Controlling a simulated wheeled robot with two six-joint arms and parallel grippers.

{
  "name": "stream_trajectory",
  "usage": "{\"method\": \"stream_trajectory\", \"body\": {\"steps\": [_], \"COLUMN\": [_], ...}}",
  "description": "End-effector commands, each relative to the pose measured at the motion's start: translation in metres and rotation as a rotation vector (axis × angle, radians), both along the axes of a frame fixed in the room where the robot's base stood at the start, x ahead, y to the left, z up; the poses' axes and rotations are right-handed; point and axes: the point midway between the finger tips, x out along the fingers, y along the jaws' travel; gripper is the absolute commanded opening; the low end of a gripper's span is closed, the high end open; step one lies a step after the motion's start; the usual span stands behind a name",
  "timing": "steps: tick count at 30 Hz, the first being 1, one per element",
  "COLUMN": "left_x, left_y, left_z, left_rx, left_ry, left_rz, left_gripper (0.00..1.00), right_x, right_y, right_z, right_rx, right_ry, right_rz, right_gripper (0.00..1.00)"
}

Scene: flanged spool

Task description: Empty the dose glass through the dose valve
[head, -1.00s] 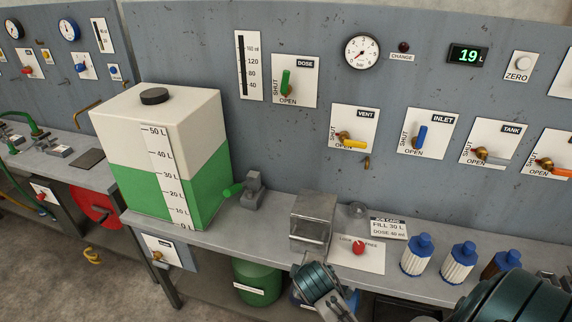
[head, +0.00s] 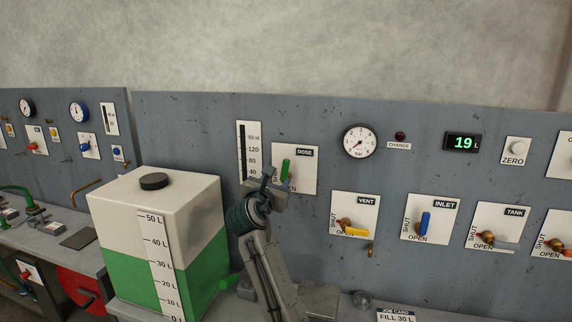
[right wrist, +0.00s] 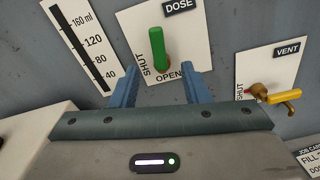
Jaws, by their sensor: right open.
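The dose valve (head: 287,171) is a green lever on a white DOSE plate. The lever stands upright in the head view, its pivot low on the plate between the SHUT and OPEN marks. The dose glass (head: 242,150) is the narrow dark tube with an ml scale left of it; I cannot make out a liquid level. My right gripper (head: 272,184) is raised in front of the DOSE plate. In the right wrist view its two blue fingers (right wrist: 161,88) are open and empty, with the green lever (right wrist: 157,48) just beyond and between them. My left gripper is out of view.
The yellow VENT lever (head: 356,232), blue INLET lever (head: 425,222) and TANK lever (head: 500,245) sit to the right. A white and green tank (head: 125,215) stands at left, close to my right arm. The digital display (head: 466,142) reads 19 L.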

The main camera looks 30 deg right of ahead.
Motion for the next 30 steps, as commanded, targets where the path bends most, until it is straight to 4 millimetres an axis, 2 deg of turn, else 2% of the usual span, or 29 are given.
{"method": "stream_trajectory", "body": {"steps": [2,6,19,24,30], "left_x": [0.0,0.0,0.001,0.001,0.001], "left_y": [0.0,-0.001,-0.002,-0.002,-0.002], "left_z": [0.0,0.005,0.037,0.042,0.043], "left_rx": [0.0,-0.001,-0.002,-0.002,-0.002], "left_ry": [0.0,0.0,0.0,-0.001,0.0], "left_rz": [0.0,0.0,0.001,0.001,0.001], "left_gripper": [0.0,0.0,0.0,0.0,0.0], "right_x": [0.004,0.01,0.059,0.071,0.074], "right_y": [-0.001,-0.009,-0.067,-0.079,-0.084], "right_z": [0.013,0.02,0.021,0.018,0.017], "right_rx": [-0.043,-0.068,-0.064,-0.061,-0.061], "right_ry": [0.018,0.031,0.031,0.029,0.028], "right_rz": [-0.009,-0.013,-0.014,-0.011,-0.011], "right_gripper": [0.42,0.42,0.42,0.42,0.42]}}
